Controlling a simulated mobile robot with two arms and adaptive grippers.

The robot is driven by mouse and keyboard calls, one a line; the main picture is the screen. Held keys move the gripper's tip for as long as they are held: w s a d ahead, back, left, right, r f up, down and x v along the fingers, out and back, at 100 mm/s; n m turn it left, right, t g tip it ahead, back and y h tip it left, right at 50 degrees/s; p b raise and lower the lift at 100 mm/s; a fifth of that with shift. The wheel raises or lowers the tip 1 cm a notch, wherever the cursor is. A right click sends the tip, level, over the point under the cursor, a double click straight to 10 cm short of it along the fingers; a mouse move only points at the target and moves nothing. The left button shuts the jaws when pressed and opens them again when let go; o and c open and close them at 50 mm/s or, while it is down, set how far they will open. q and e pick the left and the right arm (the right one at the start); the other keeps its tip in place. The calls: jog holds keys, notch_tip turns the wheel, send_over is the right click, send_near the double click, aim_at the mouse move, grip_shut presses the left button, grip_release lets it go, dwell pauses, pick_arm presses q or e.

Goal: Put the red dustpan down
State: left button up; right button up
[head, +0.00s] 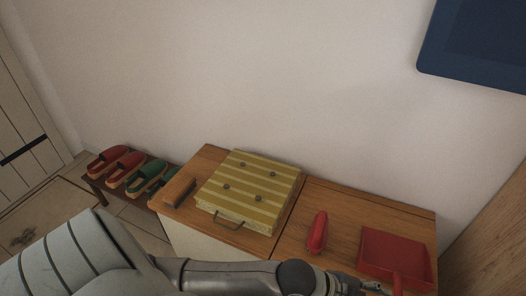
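The red dustpan (396,254) is at the right end of the wooden cabinet top, with its wide pan toward the wall and its handle toward the bottom edge of the head view. It appears to lie flat on the top, but I cannot tell whether its whole underside touches. My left gripper (374,287) is at the bottom edge, just left of the dustpan's handle. Its fingers are small and partly cut off, so I cannot tell whether they grip the handle. My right gripper is not in view.
A red brush-like object (317,233) lies left of the dustpan. A yellow striped case (248,190) and a brown block-like brush (179,188) are further left on the cabinet top (355,212). A low rack (97,190) holds red and green shoes.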

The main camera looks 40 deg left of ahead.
pick_arm(q)
jog(key=s+a+f+n+g+y, duration=0.1)
jog(key=s+a+n+y, duration=0.3)
jog(key=a, duration=0.6)
jog(key=s+a+f+n+g+y, duration=0.2)
jog(key=s+a+n+y, duration=0.2)
jog(key=s+a+n, duration=0.5)
jog(key=shift+s+a+y, duration=0.3)
jog(key=shift+s+a, duration=0.3)
jog(key=shift+s, duration=0.15)
jog(key=shift+f, duration=0.15)
